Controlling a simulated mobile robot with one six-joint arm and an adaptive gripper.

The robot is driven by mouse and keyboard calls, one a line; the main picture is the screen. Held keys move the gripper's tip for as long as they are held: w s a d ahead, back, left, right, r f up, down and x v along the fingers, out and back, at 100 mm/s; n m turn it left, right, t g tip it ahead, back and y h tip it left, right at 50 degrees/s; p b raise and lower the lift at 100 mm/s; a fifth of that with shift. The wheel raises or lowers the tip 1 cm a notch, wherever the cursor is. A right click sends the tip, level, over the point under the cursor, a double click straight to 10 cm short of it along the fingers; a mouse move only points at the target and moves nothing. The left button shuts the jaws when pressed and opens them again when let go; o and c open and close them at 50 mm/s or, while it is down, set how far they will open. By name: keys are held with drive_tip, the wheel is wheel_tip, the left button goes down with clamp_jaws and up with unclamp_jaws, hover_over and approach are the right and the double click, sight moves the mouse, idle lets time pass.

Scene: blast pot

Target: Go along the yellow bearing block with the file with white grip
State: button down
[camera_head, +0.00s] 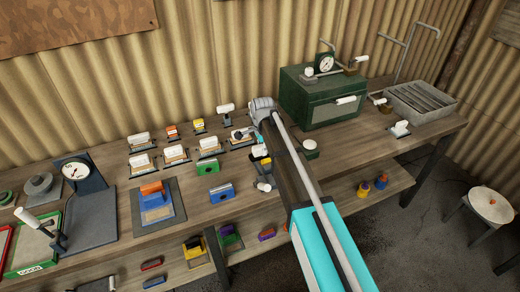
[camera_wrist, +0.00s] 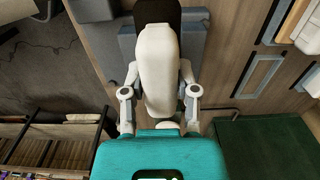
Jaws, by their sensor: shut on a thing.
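My gripper (camera_wrist: 160,108) is shut on a white grip (camera_wrist: 158,70), which I take to be the file's; its two fingers stand on either side of it. In the head view the white grip (camera_head: 259,151) shows just below the turquoise gripper body, over the bench. The yellow bearing block (camera_head: 266,162) is small and right beside the grip, partly hidden by my arm. In the wrist view a blue-grey piece lies behind the grip and a dark part shows beyond it; no yellow shows there. Whether the file touches the block cannot be told.
A green block (camera_head: 207,167) and a blue block (camera_head: 222,192) stand to the left on the bench. Several white-gripped tools (camera_head: 208,144) sit in holders behind. A green cabinet (camera_head: 318,97) with a gauge stands at the back right. Bare wood (camera_head: 365,135) shows right of my arm.

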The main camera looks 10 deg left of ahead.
drive_tip(key=shift+w+d, duration=0.35)
drive_tip(key=shift+d, duration=0.15)
drive_tip(key=shift+w+d, duration=0.6)
drive_tip(key=shift+d, duration=0.3)
drive_tip(key=shift+d, duration=0.1)
drive_tip(key=shift+w+d, duration=0.65)
drive_tip(key=shift+d, duration=0.2)
drive_tip(key=shift+w+d, duration=0.15)
drive_tip(key=shift+d, duration=0.15)
idle(0.6)
drive_tip(key=shift+r, duration=0.1)
wheel_tip(320, 180, up, 7)
drive_tip(key=p, duration=0.7)
drive_tip(key=shift+f, duration=0.25)
idle(0.5)
